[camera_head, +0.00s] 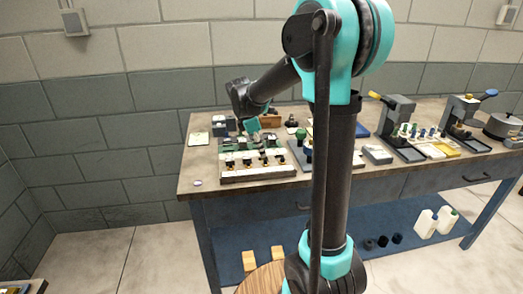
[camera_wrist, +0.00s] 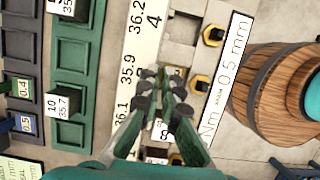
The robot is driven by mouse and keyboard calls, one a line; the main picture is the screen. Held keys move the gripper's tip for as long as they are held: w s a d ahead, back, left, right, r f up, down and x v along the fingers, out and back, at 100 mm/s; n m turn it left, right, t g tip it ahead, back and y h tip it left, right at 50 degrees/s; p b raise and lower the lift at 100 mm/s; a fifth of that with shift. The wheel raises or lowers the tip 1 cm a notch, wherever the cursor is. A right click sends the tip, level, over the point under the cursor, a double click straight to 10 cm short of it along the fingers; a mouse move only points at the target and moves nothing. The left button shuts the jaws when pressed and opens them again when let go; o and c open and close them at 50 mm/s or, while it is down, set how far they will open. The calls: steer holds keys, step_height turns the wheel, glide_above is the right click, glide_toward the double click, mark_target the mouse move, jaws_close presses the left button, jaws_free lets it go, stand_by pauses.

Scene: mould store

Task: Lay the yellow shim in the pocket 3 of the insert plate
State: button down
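The insert plate (camera_head: 258,174) lies near the left front of the bench, with small dark and brass fittings on it. In the wrist view its white strip (camera_wrist: 129,68) reads 36.1, 35.9, 36.2 and 4. My gripper (camera_wrist: 163,76) points down at the plate beside the 35.9 mark, its fingertips close together with a narrow gap. A small yellowish piece, seemingly the yellow shim (camera_wrist: 176,72), shows at the fingertips; whether it is gripped or lies in the pocket I cannot tell. The fingers partly hide that pocket. An empty square pocket (camera_wrist: 184,28) shows beside the 36.2 mark.
A green compartment tray (camera_wrist: 71,134) with labelled blocks lies left of the plate in the wrist view. Brass hex fittings (camera_wrist: 213,36) stand on the plate. Clamp presses (camera_head: 399,112) and a grey pot (camera_head: 502,126) stand further right. The bench's front left corner is mostly clear.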

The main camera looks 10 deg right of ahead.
steer(key=c, duration=1.6)
jaws_free()
steer(key=shift+c, duration=0.2)
steer(key=c, duration=0.4)
steer(key=shift+o, duration=0.2)
steer(key=shift+r, duration=0.5)
steer(key=shift+r, duration=0.25)
steer(key=shift+r, duration=0.1)
steer(key=shift+r, duration=2.9)
